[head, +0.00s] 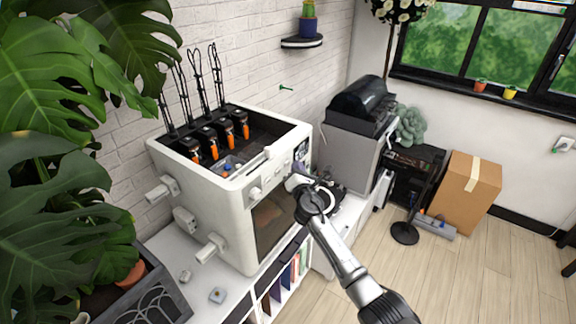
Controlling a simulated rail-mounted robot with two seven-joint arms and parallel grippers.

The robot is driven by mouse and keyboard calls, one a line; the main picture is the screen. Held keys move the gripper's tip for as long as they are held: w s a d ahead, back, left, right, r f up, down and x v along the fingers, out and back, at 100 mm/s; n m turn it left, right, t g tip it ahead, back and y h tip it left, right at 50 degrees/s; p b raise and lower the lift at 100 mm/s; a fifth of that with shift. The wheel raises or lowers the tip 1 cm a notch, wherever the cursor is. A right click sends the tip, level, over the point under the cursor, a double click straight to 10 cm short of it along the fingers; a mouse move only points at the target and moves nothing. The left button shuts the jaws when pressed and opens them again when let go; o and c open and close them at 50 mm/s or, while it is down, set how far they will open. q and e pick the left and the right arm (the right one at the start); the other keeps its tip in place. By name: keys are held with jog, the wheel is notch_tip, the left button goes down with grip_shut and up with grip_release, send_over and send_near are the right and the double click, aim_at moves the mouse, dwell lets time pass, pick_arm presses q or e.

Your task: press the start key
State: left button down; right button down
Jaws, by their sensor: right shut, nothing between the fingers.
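A white box-shaped machine (222,215) stands on the white bench against the brick wall. Its front has a window, small knobs (262,188) and, at the right end, a small control panel (301,150). I cannot pick out the start key; it may be too small to see or hidden by my gripper. My right gripper (295,180) is shut and empty, close in front of the machine's front, just below the panel. I cannot tell whether it touches. My left gripper is not in view.
The white bench (170,262) holds a potted plant at left. A grey machine with a black top (352,130) stands to the right. A cardboard box (466,195) and a black stand (405,232) are on the floor. The wooden floor at lower right is clear.

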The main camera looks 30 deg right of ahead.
jog(key=shift+w+a, duration=0.1)
jog(key=shift+w, duration=0.2)
jog(key=shift+w+a+b, duration=0.1)
jog(key=shift+w+b, duration=0.2)
jog(key=shift+b, duration=0.15)
dwell(0.5)
dwell(0.4)
jog(key=shift+s+p, duration=0.3)
jog(key=shift+p, duration=0.05)
jog(key=shift+s+d, duration=0.25)
jog(key=shift+s, duration=0.15)
